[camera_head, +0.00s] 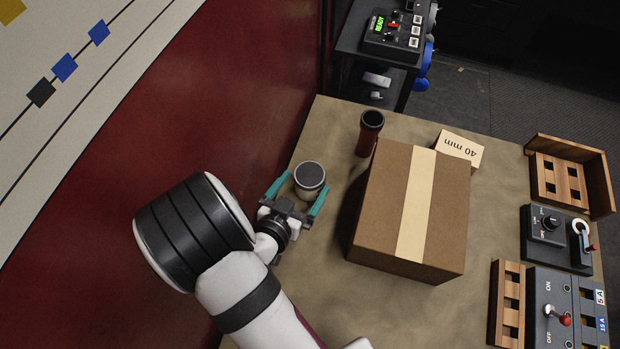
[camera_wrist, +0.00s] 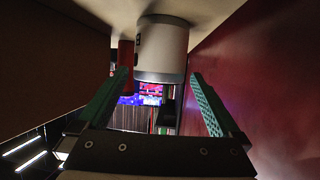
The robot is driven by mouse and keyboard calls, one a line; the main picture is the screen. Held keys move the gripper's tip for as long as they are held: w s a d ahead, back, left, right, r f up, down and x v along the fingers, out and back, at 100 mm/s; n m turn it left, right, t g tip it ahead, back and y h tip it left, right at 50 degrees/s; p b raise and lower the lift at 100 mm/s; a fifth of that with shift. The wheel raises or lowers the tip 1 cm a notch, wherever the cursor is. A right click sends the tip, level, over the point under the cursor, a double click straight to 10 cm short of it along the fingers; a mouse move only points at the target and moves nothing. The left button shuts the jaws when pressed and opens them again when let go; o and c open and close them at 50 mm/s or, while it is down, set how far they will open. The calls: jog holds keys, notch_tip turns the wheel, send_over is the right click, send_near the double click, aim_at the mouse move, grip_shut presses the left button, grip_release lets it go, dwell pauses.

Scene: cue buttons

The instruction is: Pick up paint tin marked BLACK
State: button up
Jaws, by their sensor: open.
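A pale tin (camera_head: 309,189) with a dark grey lid stands upright on the table near the red wall. No readable BLACK marking shows on it. My gripper (camera_head: 304,182) is open, with its two teal fingers on either side of the tin. In the wrist view, which looks upside down, the tin (camera_wrist: 162,48) is straight ahead, between and just beyond the fingertips (camera_wrist: 160,75). I cannot tell whether either finger touches it. Nothing is held.
A dark red cylinder (camera_head: 367,138) stands behind the tin. A large cardboard box (camera_head: 390,210) is close on the right, with a 40 mm block (camera_head: 459,149) behind it. The red wall (camera_head: 230,100) is close on the left. Switch panels (camera_head: 556,239) and wooden racks line the right edge.

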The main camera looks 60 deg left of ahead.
jog(key=x, duration=0.3)
jog(key=shift+w+a, duration=0.2)
jog(key=shift+w, duration=0.15)
jog(key=c, duration=1.5)
